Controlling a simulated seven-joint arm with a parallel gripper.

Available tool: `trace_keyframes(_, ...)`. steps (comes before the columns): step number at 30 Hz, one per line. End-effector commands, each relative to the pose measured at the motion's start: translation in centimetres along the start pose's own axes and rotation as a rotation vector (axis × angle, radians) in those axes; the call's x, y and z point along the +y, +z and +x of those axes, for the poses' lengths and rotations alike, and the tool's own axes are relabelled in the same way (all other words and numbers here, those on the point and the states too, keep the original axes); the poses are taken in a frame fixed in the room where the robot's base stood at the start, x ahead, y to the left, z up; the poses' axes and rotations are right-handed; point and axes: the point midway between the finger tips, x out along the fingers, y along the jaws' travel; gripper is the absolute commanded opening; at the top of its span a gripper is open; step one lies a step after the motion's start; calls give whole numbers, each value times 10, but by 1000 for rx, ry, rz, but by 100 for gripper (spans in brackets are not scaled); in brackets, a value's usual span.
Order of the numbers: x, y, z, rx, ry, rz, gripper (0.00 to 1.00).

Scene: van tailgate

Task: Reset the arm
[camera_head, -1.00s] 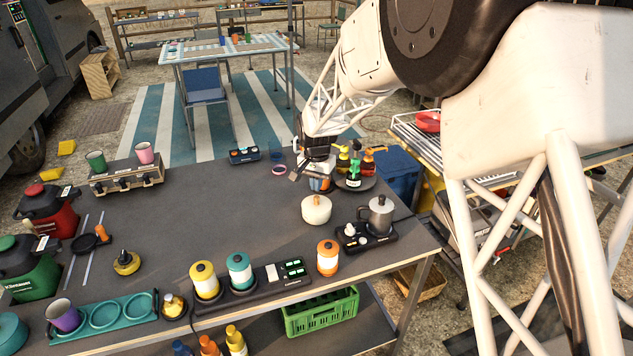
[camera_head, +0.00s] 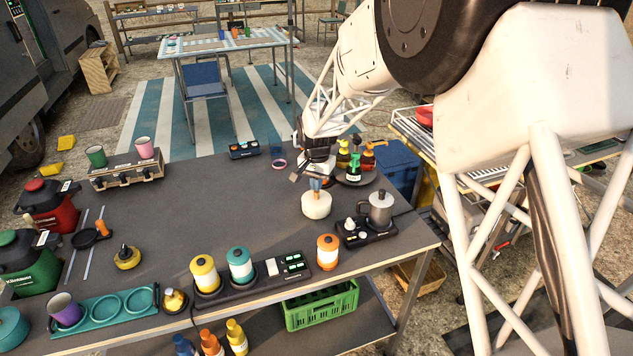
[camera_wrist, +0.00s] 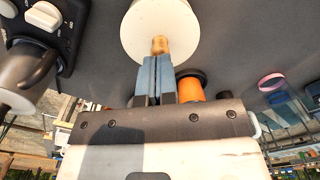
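My gripper (camera_head: 316,186) is over the right part of the dark work table (camera_head: 215,205), pointing down at a white round lidded pot (camera_head: 316,206). In the wrist view, its blue-grey fingers (camera_wrist: 163,62) are close together. Their tips overlap the small tan knob (camera_wrist: 159,44) on top of the white pot (camera_wrist: 160,20). I cannot tell whether the fingers grip the knob or only sit beside it. The pot stands upright on the table.
A grey kettle (camera_head: 380,207) stands right of the pot. An orange-topped jar (camera_head: 327,252) is in front. A round tray (camera_head: 350,179) with several bottles is close behind my gripper. The table's middle is clear; a green crate (camera_head: 321,308) sits below.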

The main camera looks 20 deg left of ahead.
Motion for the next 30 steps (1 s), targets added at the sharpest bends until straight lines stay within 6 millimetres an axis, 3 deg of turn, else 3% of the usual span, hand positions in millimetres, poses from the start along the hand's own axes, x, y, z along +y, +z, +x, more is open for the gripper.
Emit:
trace_keyframes(13, 0, 0, 10, 0, 0, 0, 0)
trace_keyframes(30, 0, 1, 8, -2, 2, 0, 0)
